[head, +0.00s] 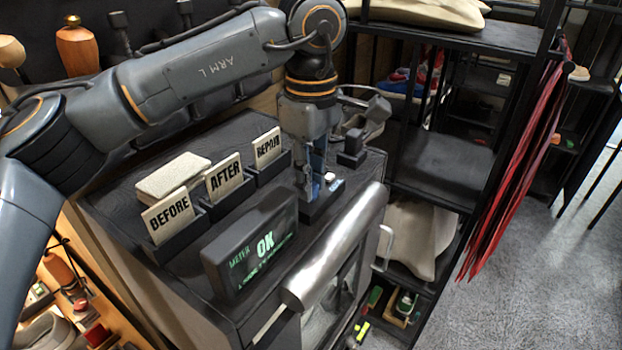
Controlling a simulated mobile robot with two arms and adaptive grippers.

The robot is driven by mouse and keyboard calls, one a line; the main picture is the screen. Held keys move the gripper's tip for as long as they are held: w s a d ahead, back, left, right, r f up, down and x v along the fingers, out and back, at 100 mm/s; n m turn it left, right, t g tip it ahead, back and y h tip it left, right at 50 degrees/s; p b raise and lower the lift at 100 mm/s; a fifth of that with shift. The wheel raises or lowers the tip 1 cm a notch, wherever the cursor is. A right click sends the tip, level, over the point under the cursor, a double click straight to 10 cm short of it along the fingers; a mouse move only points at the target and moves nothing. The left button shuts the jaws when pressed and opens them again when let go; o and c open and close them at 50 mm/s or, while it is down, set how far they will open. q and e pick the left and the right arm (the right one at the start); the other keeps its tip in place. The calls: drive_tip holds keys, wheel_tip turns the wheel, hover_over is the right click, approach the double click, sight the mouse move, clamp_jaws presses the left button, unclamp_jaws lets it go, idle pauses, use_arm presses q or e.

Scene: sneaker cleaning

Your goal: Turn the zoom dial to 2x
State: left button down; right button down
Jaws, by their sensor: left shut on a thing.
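My left gripper (310,188) reaches down from above over a small black control box (322,212) on the dark cabinet top. Its fingers are shut on a small part at this box, taken to be the zoom dial. The fingers cover the dial, so its marks and setting cannot be read. A small pale piece shows just right of the fingertips. My right gripper is not in view.
Cards reading BEFORE (167,217), AFTER (224,179) and REPAIR (267,148) stand in dark holders to the left. A thick silver bar (335,248) runs along the cabinet's front. A small black block (352,147) lies behind the gripper. Black shelves (440,163) stand to the right.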

use_arm(q)
drive_tip(key=shift+m, duration=1.1)
drive_tip(key=shift+r, duration=0.1)
drive_tip(key=c, duration=1.2)
unclamp_jaws()
wheel_tip(320, 180, up, 12)
